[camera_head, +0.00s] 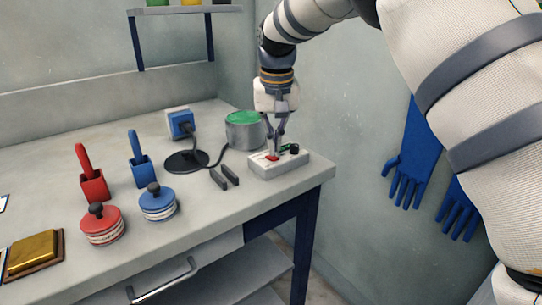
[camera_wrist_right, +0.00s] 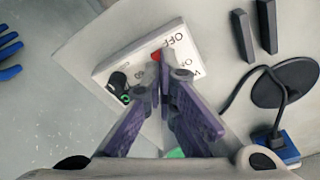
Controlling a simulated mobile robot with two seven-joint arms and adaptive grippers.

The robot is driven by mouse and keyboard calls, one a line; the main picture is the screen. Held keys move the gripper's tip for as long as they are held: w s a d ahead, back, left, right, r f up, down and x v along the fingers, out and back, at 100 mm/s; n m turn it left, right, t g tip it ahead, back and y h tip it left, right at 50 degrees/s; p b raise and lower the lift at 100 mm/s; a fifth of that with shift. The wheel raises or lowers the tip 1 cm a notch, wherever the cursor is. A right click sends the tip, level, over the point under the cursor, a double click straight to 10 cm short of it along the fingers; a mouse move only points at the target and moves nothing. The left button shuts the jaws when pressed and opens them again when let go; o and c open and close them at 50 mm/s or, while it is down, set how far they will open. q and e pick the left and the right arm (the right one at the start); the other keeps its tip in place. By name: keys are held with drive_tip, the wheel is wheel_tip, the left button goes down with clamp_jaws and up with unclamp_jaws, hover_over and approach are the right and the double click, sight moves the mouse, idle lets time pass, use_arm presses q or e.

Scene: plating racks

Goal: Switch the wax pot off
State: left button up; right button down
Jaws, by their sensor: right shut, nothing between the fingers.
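The wax pot (camera_head: 243,131) is a grey pot with green wax, standing at the back right of the table. In front of it is a white control box (camera_head: 288,167) with a red switch (camera_head: 271,157) and a dark knob (camera_head: 293,148) beside a green mark. The box also shows in the right wrist view (camera_wrist_right: 110,68), with "OFF" lettering by the red switch (camera_wrist_right: 156,55). My right gripper (camera_head: 276,151) is shut and empty, pointing down with its fingertips at the red switch and partly hiding it. I cannot tell whether they touch it. My left gripper is not in view.
A dark round base with a cable (camera_head: 187,161) and two dark bars (camera_head: 224,177) lie left of the box. Red (camera_head: 93,187) and blue (camera_head: 144,172) holders and two lidded jars stand further left. Blue gloves (camera_head: 412,155) hang on the right wall. The table edge is close to the box.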

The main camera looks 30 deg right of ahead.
sight(274, 158)
drive_tip(key=shift+f, duration=1.05)
idle(0.9)
drive_tip(key=shift+r, duration=3.55)
drive_tip(key=shift+f, duration=0.1)
